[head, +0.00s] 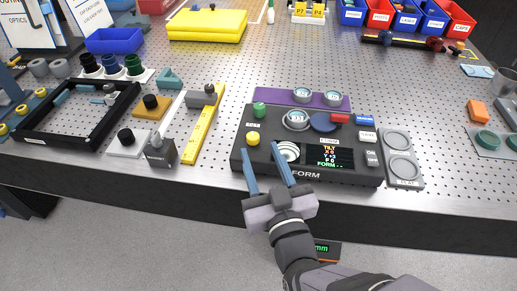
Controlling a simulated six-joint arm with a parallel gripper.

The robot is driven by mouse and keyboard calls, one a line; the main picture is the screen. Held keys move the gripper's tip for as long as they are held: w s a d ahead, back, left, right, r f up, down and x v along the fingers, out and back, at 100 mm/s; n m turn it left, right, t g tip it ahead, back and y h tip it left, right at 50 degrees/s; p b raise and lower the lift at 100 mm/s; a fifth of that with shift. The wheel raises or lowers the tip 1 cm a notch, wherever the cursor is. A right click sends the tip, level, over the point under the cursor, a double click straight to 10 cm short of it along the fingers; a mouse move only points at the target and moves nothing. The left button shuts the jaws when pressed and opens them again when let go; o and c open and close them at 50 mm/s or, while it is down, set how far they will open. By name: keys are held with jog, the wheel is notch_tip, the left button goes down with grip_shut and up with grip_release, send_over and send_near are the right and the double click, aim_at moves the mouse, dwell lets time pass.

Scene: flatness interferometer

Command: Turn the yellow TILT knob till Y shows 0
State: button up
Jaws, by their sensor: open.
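The yellow TILT knob (253,139) stands at the left of the dark interferometer console (310,177). A green knob (259,109) is behind it. The console's small screen (329,157) shows TILT with X, Y and P lines. X looks like 0; Y looks like a plus value, perhaps +3, but the digits are small. My gripper (260,148) is open and empty at the console's front. Its blue fingers point toward the back, with the yellow knob just beyond and between their tips in the picture. I cannot tell its height over the console.
A round silver dial (288,151) sits close to my right finger. Round glass pieces (296,119) and a blue disc (323,122) are farther back on the console. A yellow bar (200,130) lies to the left. A grey holder (402,154) stands at the right.

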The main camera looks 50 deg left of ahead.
aim_at(249, 141)
jog(key=a+r+m+t+p, duration=0.1)
jog(key=w+a+r+m+t+p, duration=0.1)
jog(key=a+r+t, duration=0.1)
jog(key=a+r+m+t, duration=0.1)
jog(key=a, duration=0.1)
jog(key=shift+w+r+h+p, duration=0.3)
jog(key=shift+r+h+p, duration=0.1)
jog(key=a+m+t+h+p, duration=0.1)
jog(key=t, duration=0.1)
jog(key=a+r+m+t+h+p, duration=0.1)
jog(key=m+t, duration=0.1)
jog(key=shift+s+a+h, duration=0.1)
jog(key=shift+s+h, duration=0.1)
jog(key=shift+h, duration=0.2)
jog(key=s+f+m+t+h+p, duration=0.1)
jog(key=s+f+h, duration=0.1)
jog(key=s+d+f+m+t+h+p, duration=0.1)
jog(key=m+h, duration=0.1)
jog(key=h, duration=0.1)
jog(key=s+d+f+m+h+p, duration=0.1)
jog(key=s+f+h, duration=0.1)
jog(key=h, duration=0.1)
jog(key=shift+s+d+f+m+t, duration=0.25)
jog(key=shift+s+f+m+t, duration=0.1)
jog(key=shift+m+t, duration=0.05)
jog(key=shift+s+d+f, duration=0.15)
jog(key=shift+s+f, duration=0.05)
jog(key=shift+f, duration=0.05)
jog(key=shift+p+x, duration=1.3)
jog(key=shift+x, duration=2.45)
